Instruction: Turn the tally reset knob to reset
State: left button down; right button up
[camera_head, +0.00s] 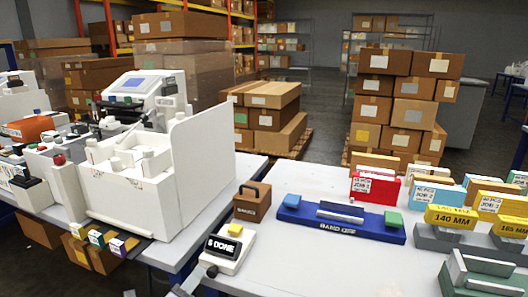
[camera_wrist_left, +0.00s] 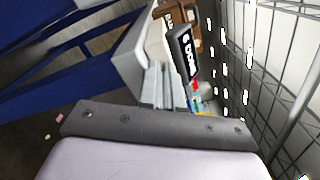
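The tally counter (camera_head: 228,248) is a white box near the front left corner of the right table. Its black display ends in "DONE"; the digit looks like a 6. A yellow block sits on top. A small dark round part (camera_head: 212,271) on its near side may be the reset knob. My left gripper (camera_head: 188,282) is at the bottom edge, just left of and below the counter; contact cannot be told. In the left wrist view, grey fingers (camera_wrist_left: 168,92) lie close together below the counter display (camera_wrist_left: 185,53). Any gap between them is unclear. My right gripper is not in view.
A brown box with a handle (camera_head: 252,202) stands behind the counter. A blue "BAND" tray (camera_head: 345,228), a red job box (camera_head: 375,190) and grey stands lie to the right. A white walled machine (camera_head: 160,190) stands on the left table. The table front right of the counter is clear.

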pick_arm(q)
jog(key=shift+w+d+r, duration=0.2)
jog(key=shift+d+r, duration=0.15)
jog(key=shift+r, duration=0.1)
dwell(0.3)
jog(key=shift+d+r, duration=0.15)
jog(key=shift+r, duration=0.3)
jog(key=shift+d+r+p, duration=0.45)
jog(key=shift+r+p, duration=0.05)
jog(key=shift+p, duration=0.05)
dwell(0.3)
jog(key=shift+a+r, duration=0.15)
jog(key=shift+a, duration=0.1)
jog(key=v, duration=0.4)
jog(key=p+v, duration=0.1)
jog(key=v, duration=0.1)
jog(key=shift+w+a+f, duration=0.1)
jog(key=shift+a+f, duration=0.1)
jog(key=shift+f, duration=0.15)
